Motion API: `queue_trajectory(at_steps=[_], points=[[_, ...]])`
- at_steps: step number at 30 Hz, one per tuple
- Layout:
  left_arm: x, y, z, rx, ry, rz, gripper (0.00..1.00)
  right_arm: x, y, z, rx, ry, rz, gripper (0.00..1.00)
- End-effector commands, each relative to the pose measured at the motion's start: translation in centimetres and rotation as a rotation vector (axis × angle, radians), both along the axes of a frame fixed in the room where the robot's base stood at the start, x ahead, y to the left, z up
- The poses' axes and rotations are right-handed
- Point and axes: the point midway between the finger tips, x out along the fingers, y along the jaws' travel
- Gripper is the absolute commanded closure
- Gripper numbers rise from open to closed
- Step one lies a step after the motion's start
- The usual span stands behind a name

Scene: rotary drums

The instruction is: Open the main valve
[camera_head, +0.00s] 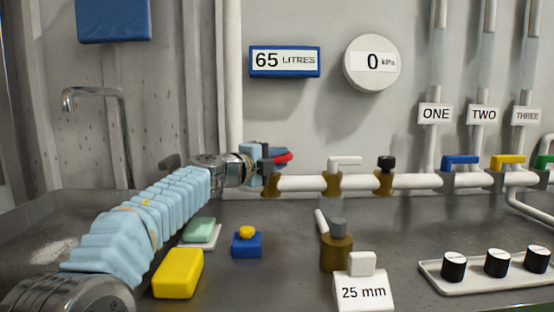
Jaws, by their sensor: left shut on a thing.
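The main valve appears to be the brass valve body (270,187) at the left end of the white horizontal pipe. Its red lever (284,158) shows just above the pipe, pointing right. My left gripper (268,162) reaches in from the left and is shut on the red lever. The gripper hides most of the lever and the top of the valve. My right gripper is not in view.
The pipe also carries a white-lever valve (345,162), a black-knob valve (386,163), a blue lever (460,160) and a yellow lever (507,160). A yellow block (178,273), a blue button box (247,245) and a 25 mm block (363,291) stand on the bench.

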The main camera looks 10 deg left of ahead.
Motion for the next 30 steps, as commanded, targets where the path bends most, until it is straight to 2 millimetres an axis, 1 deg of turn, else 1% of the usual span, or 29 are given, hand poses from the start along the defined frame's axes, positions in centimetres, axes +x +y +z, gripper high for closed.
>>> queue_trajectory(at_steps=[5,21,30], points=[[0.1,-0.3,0.0,0.000,0.001,0.078,1.00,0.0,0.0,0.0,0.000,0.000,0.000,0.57],[1.2,-1.4,-0.1,0.013,-0.005,0.464,1.00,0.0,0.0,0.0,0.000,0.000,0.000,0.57],[1.8,-1.2,-0.1,0.017,-0.005,0.654,1.00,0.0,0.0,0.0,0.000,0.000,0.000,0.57]])
